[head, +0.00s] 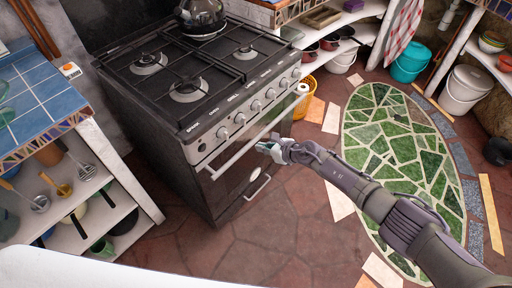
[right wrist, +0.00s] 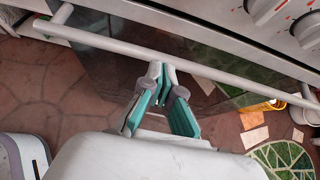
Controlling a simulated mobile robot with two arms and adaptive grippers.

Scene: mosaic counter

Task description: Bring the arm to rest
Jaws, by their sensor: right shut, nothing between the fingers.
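My right arm (head: 375,198) reaches in from the lower right in the head view. Its gripper (head: 268,147) is in front of the stove's oven door, close to the long oven handle. In the right wrist view the gripper (right wrist: 163,68) has its fingertips together with nothing between them. The tips overlap the pale handle bar (right wrist: 215,72) in that view; I cannot tell whether they touch it. My left gripper does not show in either view.
The black stove (head: 190,80) has a kettle (head: 202,16) on top. Shelves with utensils (head: 85,190) stand at the left. A green mosaic (head: 390,130) lies in the floor at the right. Buckets (head: 410,62) stand at the back right. The tiled floor before the stove is clear.

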